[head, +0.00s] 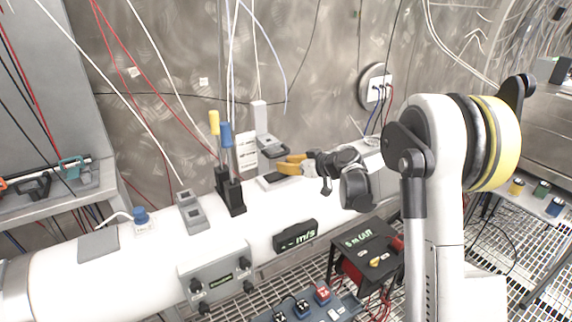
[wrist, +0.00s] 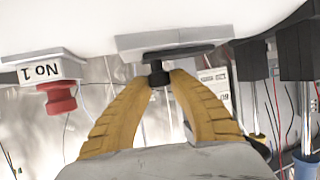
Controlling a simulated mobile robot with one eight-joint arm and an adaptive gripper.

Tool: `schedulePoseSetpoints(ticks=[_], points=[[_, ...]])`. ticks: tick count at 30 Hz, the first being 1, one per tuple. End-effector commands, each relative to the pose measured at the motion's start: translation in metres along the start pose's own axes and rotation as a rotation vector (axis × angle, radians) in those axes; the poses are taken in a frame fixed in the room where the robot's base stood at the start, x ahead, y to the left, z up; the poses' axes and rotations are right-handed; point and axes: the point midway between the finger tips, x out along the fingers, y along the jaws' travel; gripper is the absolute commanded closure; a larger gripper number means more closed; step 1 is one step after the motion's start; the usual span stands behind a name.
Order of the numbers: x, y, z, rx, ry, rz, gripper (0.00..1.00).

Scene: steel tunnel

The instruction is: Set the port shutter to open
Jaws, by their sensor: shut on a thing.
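A fitting that looks like the port shutter, a grey plate (wrist: 130,43) with a dark flat cover (wrist: 185,52) and a short black knob (wrist: 157,76), shows in the wrist view. My gripper (wrist: 158,78) has its two yellow fingers shut on the black knob, one on each side. In the head view my gripper (head: 281,165) reaches in from the right, over the white pipe. The fitting's grey plate (head: 268,182) lies on the pipe below the fingers. The fingers partly hide it, and I cannot tell how far the shutter stands open.
Yellow and blue handled levers (head: 226,140) stand close left of my gripper. A red knob (wrist: 58,98) labelled No 1 shows in the wrist view. A grey control box (head: 215,275), a m/s display (head: 295,236) and a black OUT box (head: 365,242) sit in front.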

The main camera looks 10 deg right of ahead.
Motion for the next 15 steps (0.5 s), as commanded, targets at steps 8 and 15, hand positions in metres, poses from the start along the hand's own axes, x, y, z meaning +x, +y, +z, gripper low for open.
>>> schedulePoseSetpoints(ticks=[8,15], points=[[-0.004,0.019,0.003,0.001,0.0,0.002,1.0],[-0.01,0.044,0.004,0.0,0.001,0.002,1.0]])
